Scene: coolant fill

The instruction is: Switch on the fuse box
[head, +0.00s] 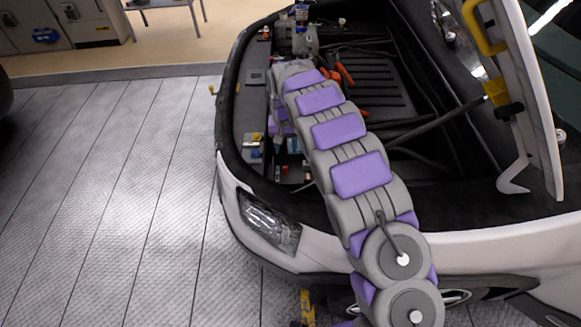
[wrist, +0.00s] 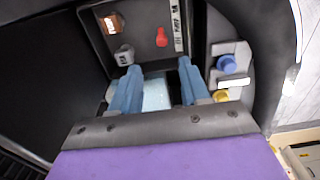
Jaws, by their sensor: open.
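In the wrist view a compartment that looks like the fuse box (wrist: 140,45) lies ahead of my gripper (wrist: 159,72). It holds a small red lever (wrist: 161,38), an orange-brown block (wrist: 110,23), a grey knob-like part (wrist: 125,56) and a white label strip (wrist: 178,25). My two blue fingers are apart, with nothing clearly held between them. The red lever lies beyond the fingertips, roughly between them in the picture. A pale block (wrist: 156,95) shows lower down between the fingers; I cannot tell its depth. In the head view my arm hides much of this area.
A blue cap (wrist: 227,63) and a yellow cap (wrist: 221,96) sit right of the fingers. In the head view the car's engine bay (head: 385,85) is open, with the raised hood (head: 525,100) at right. The floor (head: 110,190) at left is clear; cabinets (head: 60,25) stand behind.

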